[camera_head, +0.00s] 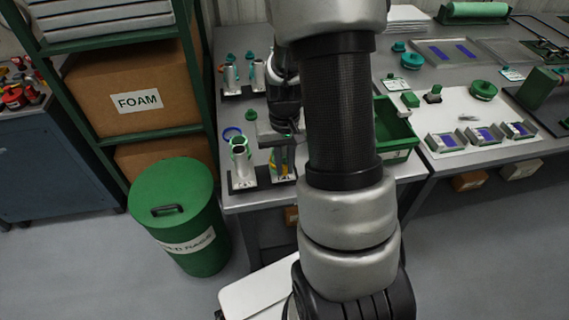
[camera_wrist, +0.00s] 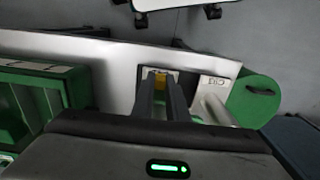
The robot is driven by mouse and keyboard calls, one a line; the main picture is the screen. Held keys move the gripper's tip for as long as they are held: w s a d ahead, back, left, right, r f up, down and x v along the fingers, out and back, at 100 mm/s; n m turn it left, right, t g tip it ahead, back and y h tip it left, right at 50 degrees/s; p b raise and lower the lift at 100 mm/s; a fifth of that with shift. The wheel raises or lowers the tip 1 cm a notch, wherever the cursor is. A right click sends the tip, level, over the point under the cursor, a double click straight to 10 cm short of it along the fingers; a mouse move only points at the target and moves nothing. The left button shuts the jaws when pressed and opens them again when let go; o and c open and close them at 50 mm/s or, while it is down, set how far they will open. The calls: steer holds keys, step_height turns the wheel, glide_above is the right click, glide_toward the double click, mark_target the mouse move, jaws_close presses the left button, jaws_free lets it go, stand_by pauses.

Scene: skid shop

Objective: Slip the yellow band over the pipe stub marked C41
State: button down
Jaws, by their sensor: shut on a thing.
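My gripper (camera_head: 281,170) points down over the bench's near left part, and its fingers also show in the wrist view (camera_wrist: 161,88). It is shut on the yellow band (camera_wrist: 160,82), of which only a small patch shows between the fingers. The band is at a labelled stand (camera_head: 283,178) whose marking I cannot read surely. The fingers hide most of the pipe stub there, so I cannot tell whether the band is around it or only above it. A second silver pipe stub (camera_head: 241,162) stands just left, with a green band near its top.
A blue ring (camera_head: 232,132) lies behind the left stub. More silver stubs (camera_head: 231,77) stand farther back. A green bin (camera_head: 394,133) is to the right of my gripper. A green drum (camera_head: 178,215) stands on the floor left of the bench.

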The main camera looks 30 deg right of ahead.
steer(key=shift+f, duration=0.1)
steer(key=c, duration=1.3)
jaws_free()
steer(key=shift+o, duration=0.2)
step_height(320, 180, up, 11)
steer(key=p, duration=0.8)
steer(key=s+a+r+n+t+p, duration=0.1)
steer(key=s+a+r+p, duration=0.15)
steer(key=r, duration=0.75)
steer(key=s+a+r+n+t+p, duration=0.15)
steer(key=a+r, duration=0.25)
steer(key=r, duration=0.6)
steer(key=s+a+r+t+p, duration=0.3)
steer(key=s+r, duration=0.6)
steer(key=r, duration=0.3)
steer(key=shift+a+r+n+p, duration=0.2)
steer(key=shift+a+n+p, duration=0.15)
steer(key=shift+a+p, duration=0.55)
